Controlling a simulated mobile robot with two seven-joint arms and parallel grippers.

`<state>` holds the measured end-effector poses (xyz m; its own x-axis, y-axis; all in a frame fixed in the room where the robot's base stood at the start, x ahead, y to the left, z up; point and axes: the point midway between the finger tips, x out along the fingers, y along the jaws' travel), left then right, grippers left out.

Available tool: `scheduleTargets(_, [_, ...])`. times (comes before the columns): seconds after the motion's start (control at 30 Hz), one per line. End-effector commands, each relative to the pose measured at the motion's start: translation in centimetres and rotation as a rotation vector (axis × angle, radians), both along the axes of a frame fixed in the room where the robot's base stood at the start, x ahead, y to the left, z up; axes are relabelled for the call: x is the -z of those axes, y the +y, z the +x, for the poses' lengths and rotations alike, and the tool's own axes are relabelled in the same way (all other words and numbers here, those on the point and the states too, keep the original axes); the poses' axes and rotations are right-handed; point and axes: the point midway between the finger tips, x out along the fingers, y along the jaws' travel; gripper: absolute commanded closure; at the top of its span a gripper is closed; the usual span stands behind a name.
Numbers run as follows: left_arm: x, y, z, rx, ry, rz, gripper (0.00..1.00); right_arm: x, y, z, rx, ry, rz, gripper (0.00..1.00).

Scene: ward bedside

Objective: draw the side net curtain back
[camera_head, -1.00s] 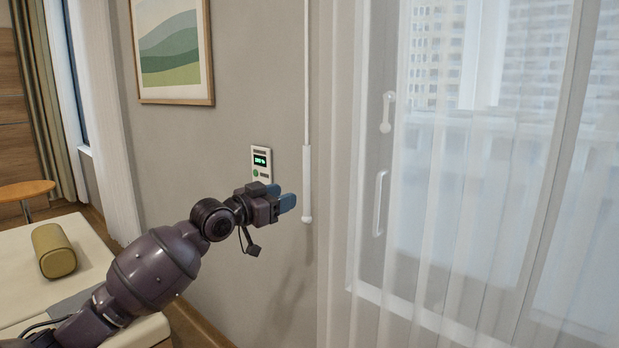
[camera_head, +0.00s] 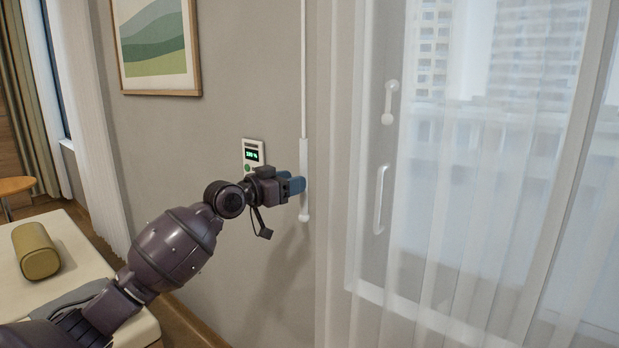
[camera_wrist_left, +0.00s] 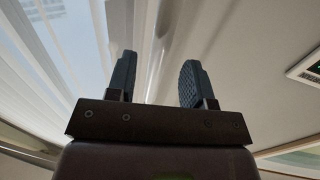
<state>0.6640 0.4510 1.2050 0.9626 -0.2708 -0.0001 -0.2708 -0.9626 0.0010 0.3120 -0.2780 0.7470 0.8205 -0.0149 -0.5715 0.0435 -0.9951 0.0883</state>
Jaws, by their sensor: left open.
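A sheer white net curtain (camera_head: 455,230) hangs in folds across the large window at the right. A white draw wand (camera_head: 304,150) with a thicker handle hangs upright beside it, in front of the wall. My left gripper (camera_head: 297,184) is open, its blue fingers level with the handle and overlapping it in the head view. In the wrist view, the left fingers (camera_wrist_left: 156,78) are apart; a pale upright strip shows between them, but I cannot tell if it is the wand. My right gripper is out of view.
A wall panel (camera_head: 253,155) with a green display is just behind my left gripper. A framed picture (camera_head: 157,45) hangs above. A bed or couch with an olive bolster (camera_head: 36,250) stands at left. White window handles (camera_head: 381,198) show behind the net.

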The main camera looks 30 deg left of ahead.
Motion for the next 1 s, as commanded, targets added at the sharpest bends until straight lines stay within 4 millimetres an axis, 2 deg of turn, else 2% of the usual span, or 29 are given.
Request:
scheduleTargets(0.2, [0.0, -0.9, 3.2, 0.001, -0.001, -0.001, 0.53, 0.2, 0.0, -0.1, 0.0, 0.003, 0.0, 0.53])
scheduleTargets(0.4, [0.0, -1.4, 5.0, 0.0, 0.0, -0.001, 0.53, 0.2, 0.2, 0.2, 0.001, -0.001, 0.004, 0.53])
scheduleTargets(0.83, [0.0, -1.6, 5.7, 0.0, 0.001, 0.001, 0.53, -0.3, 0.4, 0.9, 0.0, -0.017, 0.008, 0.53])
scheduleTargets(1.0, [0.0, -1.6, 5.7, 0.0, 0.001, 0.0, 0.77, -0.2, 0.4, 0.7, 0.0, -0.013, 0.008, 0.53])
